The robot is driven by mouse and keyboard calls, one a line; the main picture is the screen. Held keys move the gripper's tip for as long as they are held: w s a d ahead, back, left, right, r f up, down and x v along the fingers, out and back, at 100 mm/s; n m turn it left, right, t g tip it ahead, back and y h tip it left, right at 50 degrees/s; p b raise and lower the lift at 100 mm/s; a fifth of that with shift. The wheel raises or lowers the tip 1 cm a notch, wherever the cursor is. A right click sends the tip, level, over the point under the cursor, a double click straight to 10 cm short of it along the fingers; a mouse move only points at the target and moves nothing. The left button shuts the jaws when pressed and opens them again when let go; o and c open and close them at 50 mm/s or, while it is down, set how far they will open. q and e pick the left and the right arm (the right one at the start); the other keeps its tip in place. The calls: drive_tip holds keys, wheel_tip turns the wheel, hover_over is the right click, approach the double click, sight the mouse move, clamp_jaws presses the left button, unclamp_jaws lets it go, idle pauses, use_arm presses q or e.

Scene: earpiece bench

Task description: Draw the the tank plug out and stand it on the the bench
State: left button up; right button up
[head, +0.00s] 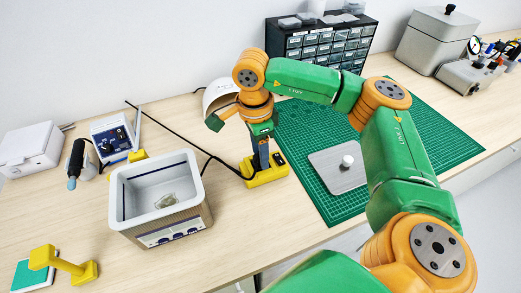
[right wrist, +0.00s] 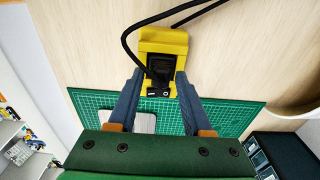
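The tank plug (right wrist: 160,68) is black and sits in a yellow socket block (right wrist: 150,38), with a black cable running from it. In the head view the yellow socket block (head: 265,177) stands on the bench (head: 265,222), and my gripper hides most of the plug. My right gripper (head: 262,166) points down over the block. In the right wrist view the fingers of my right gripper (right wrist: 160,78) stand open on either side of the plug, with a small gap visible on each side. My left gripper is not in view.
The open grey tank (head: 205,212) stands left of the block, with a small item inside. A green mat (head: 440,125) with a grey plate (head: 330,172) lies to the right. A white curved cover (head: 215,92) is behind. Bare bench lies in front of the block.

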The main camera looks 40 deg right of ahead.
clamp_jaws()
idle(0.4)
idle(0.9)
drive_tip(key=shift+r+p, duration=2.75)
drive_tip(key=shift+r, duration=0.75)
